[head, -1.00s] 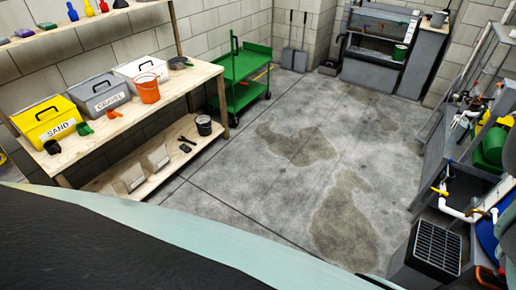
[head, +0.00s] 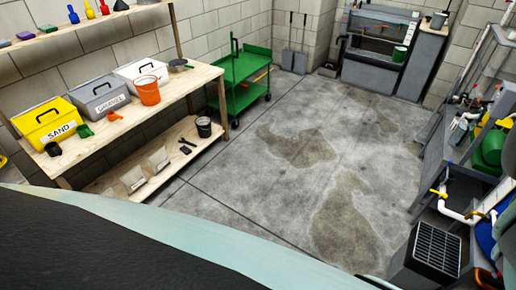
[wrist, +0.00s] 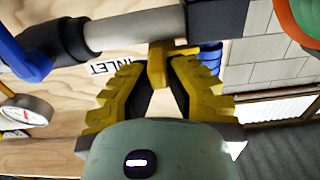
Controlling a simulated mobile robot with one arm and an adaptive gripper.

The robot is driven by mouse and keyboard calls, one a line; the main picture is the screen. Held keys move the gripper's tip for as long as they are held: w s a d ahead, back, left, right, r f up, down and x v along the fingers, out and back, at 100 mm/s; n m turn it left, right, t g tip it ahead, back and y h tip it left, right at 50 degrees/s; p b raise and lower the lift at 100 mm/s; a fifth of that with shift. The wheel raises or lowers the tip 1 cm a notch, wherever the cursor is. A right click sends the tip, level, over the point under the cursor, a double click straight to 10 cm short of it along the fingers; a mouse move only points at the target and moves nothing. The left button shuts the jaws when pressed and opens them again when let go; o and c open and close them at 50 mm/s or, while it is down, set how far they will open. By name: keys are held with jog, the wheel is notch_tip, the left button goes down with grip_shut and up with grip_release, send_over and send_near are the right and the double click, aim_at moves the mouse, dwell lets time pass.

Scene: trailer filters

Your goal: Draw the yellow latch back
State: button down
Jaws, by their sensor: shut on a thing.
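In the wrist view a small yellow latch (wrist: 158,64) hangs below a grey pipe, with a short crosspiece to its right. My gripper (wrist: 158,68) has yellow ribbed fingers. Its fingertips stand on either side of the latch and are closed on its lower part, though the exact contact is hard to see. An INLET label (wrist: 103,66) is on the wooden board to the left. In the head view a yellow handle (head: 439,193) sits on white piping at the right; I cannot tell whether it is the same piece. My gripper is not clearly visible there.
In the wrist view the grey pipe (wrist: 135,32) runs just above the fingers. A blue fitting (wrist: 30,62) and a round gauge (wrist: 25,112) are at the left. The concrete floor (head: 270,190) is open.

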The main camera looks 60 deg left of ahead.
jog(key=shift+s+d, duration=0.25)
jog(key=shift+s, duration=0.25)
jog(key=c, duration=0.9)
grip_release()
jog(key=shift+d, duration=0.1)
jog(key=shift+c, duration=0.2)
jog(key=shift+w, duration=0.15)
